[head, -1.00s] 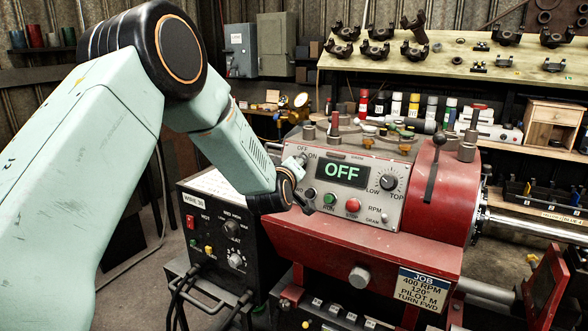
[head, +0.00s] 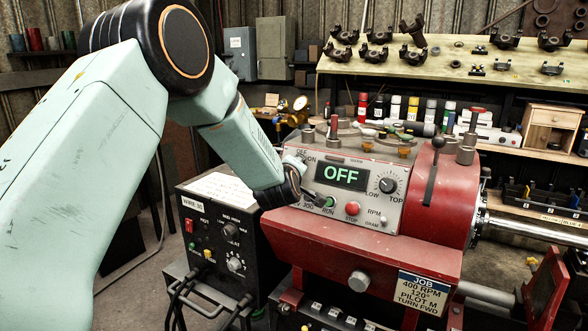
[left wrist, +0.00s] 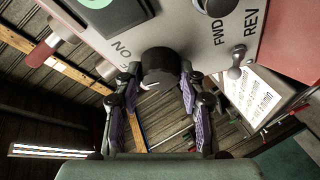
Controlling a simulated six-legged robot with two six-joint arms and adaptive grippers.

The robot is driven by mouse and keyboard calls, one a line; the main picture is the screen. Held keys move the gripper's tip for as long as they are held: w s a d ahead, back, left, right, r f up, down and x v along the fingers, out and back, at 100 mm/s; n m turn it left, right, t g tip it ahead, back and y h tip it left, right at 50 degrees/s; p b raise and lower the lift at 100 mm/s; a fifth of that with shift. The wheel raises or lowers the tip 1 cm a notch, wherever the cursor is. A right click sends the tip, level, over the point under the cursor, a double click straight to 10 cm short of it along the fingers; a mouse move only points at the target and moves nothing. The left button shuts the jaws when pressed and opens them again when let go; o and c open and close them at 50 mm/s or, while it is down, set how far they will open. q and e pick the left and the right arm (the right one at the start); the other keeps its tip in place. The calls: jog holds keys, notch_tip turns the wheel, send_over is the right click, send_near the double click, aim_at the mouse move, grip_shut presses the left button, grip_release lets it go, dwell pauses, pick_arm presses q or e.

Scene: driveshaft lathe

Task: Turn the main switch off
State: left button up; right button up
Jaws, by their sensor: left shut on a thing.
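The main switch is a round black knob (left wrist: 160,68) on the grey control panel, with ON and partly covered OFF lettering beside it. My left gripper (left wrist: 158,86) is shut on this knob, one finger on each side. In the head view my left gripper (head: 304,188) is at the panel's left end and mostly hides the knob. The display (head: 341,174) on the panel reads OFF in green. My right gripper is not in view.
Green and red buttons (head: 352,209) and a speed dial (head: 388,185) sit close by on the panel. A FWD/REV toggle (left wrist: 236,72) is beside the gripped knob. A black welder box (head: 222,235) stands below my left forearm.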

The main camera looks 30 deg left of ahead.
pick_arm(q)
jog(key=o, duration=1.1)
jog(key=shift+o, duration=0.2)
jog(key=v, duration=1.2)
